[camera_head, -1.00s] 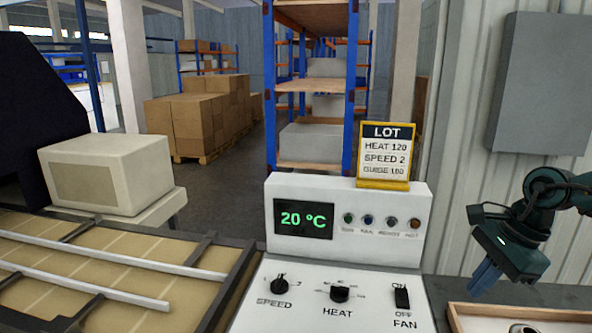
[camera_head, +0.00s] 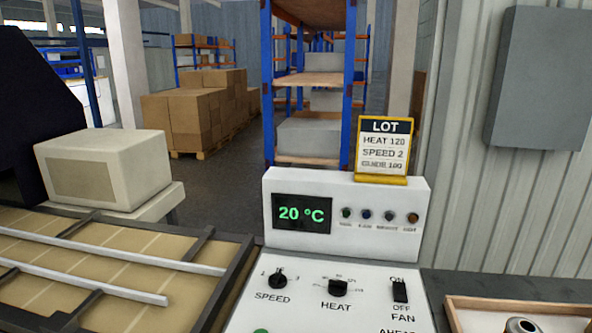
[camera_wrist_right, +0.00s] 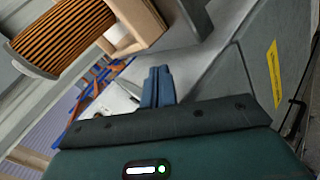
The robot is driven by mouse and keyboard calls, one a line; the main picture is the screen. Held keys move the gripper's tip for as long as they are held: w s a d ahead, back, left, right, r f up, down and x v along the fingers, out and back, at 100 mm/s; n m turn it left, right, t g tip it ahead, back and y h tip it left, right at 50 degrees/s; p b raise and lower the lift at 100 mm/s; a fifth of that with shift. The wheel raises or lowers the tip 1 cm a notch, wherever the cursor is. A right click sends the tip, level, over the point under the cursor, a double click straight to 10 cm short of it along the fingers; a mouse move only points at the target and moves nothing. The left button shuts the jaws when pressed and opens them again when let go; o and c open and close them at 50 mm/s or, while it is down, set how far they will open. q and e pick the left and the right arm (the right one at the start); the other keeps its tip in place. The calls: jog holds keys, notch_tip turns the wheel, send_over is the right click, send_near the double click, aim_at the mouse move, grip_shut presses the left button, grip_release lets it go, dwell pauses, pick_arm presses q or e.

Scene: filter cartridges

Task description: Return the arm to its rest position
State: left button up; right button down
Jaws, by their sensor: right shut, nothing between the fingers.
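My right gripper (camera_wrist_right: 158,86) shows in the right wrist view. Its blue fingers are together with nothing between them. It is out of the head view, and my left gripper is not in view either. In the head view the white control panel (camera_head: 345,257) stands in the middle, with a display (camera_head: 302,213) reading 20 °C. It carries a SPEED knob (camera_head: 277,279), a HEAT knob (camera_head: 338,287) and a FAN switch (camera_head: 400,290). A LOT card (camera_head: 385,147) on top reads HEAT 120 and SPEED 2; its last line is blurred.
A conveyor (camera_head: 100,256) with metal rails lies at left, beside a beige box-shaped unit (camera_head: 105,168). A wooden-rimmed tray (camera_head: 452,316) holding a round part (camera_head: 521,325) is at lower right. A pleated filter cartridge (camera_wrist_right: 62,36) is close to the right gripper in the wrist view.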

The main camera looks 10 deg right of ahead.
jog(key=s+a+f+m+g+y, duration=0.35)
jog(key=s+a+m+g, duration=0.25)
jog(key=s+a+m, duration=0.5)
pick_arm(q)
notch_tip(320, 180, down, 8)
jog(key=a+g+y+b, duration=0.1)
jog(key=b, duration=0.2)
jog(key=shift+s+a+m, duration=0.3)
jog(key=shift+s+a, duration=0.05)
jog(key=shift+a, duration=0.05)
pick_arm(e)
jog(key=w+a+f+n+t+y, duration=0.3)
jog(key=w+a+f+t, duration=0.3)
jog(key=a+f, duration=0.2)
jog(key=shift+w+a+f+n+t, duration=0.2)
jog(key=shift+w+f+n+t, duration=0.2)
jog(key=shift+f+n, duration=0.25)
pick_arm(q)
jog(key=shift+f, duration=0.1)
